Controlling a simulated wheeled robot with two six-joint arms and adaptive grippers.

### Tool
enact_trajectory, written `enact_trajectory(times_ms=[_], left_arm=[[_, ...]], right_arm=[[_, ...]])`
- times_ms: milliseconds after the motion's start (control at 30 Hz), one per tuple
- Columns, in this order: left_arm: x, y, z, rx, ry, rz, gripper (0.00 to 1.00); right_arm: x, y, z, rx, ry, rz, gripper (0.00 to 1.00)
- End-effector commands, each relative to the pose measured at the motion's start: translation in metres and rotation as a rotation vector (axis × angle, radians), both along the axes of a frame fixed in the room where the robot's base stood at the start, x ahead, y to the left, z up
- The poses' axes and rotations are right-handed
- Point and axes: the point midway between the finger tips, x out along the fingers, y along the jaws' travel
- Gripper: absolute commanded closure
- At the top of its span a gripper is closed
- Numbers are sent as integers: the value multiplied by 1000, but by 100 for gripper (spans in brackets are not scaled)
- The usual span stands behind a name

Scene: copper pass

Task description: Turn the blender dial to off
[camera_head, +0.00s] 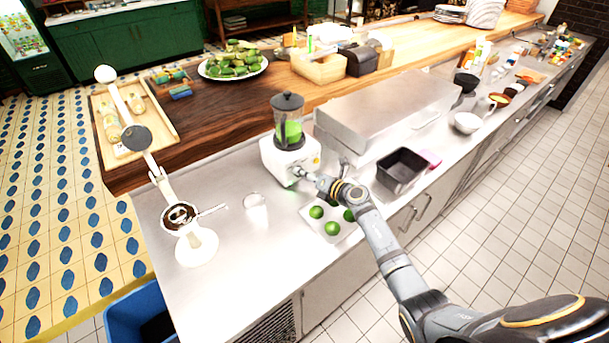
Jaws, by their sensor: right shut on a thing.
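The white blender (285,158) stands on the steel counter, with a dark-lidded jar (289,125) holding something green. My right gripper (300,174) reaches in from the lower right. It is shut on the blender dial at the lower front of the base. The fingers cover the dial, so its setting cannot be read. My left gripper is not in view.
A tray with several limes (332,228) lies under my right forearm. A black bin (403,168) and a large steel box (385,105) stand to the right. A white lever press (190,232) stands at left. The counter front between press and limes is mostly clear.

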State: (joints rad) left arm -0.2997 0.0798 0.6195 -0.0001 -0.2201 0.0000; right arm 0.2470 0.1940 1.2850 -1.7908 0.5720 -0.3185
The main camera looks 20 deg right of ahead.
Motion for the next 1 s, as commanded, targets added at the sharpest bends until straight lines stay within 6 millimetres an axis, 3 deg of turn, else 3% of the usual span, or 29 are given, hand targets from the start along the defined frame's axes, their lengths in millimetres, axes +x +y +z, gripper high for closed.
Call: enact_trajectory(times_ms=[433, 1000], left_arm=[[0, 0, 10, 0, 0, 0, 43], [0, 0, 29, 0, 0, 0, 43]], right_arm=[[-1, 1, 2, -114, -41, 0, 98], [-2, 5, 2, -599, -217, 0, 98]])
